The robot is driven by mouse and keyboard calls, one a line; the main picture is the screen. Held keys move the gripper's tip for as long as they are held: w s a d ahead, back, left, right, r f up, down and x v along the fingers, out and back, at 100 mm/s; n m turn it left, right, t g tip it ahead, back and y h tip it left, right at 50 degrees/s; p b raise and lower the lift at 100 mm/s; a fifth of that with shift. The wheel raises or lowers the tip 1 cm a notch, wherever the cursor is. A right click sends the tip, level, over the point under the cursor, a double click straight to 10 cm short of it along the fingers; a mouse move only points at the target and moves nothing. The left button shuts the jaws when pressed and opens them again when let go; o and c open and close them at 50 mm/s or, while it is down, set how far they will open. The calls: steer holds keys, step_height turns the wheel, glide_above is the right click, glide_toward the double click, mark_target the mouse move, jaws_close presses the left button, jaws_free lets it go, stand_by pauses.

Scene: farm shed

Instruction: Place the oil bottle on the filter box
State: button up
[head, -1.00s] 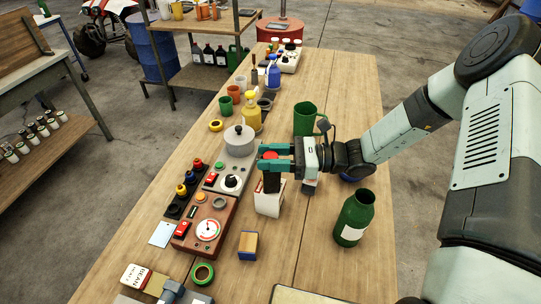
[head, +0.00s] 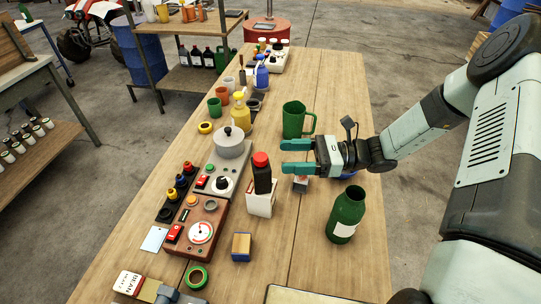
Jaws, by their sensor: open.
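The oil bottle (head: 262,179), black with a red cap, stands upright on top of the white filter box (head: 260,204) in the middle of the table. My gripper (head: 282,157) is open and empty, with its green fingers pointing left. It is to the right of and a little beyond the bottle, apart from it. Nothing hides the bottle; its base meets the top of the box.
A green mug (head: 294,121) stands just beyond my gripper. A large green bottle (head: 346,215) stands front right. A small blue-and-yellow block (head: 242,246) lies nearer. Bare wood shows between the box and the green bottle.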

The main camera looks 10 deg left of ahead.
steer(key=shift+v, duration=2.2)
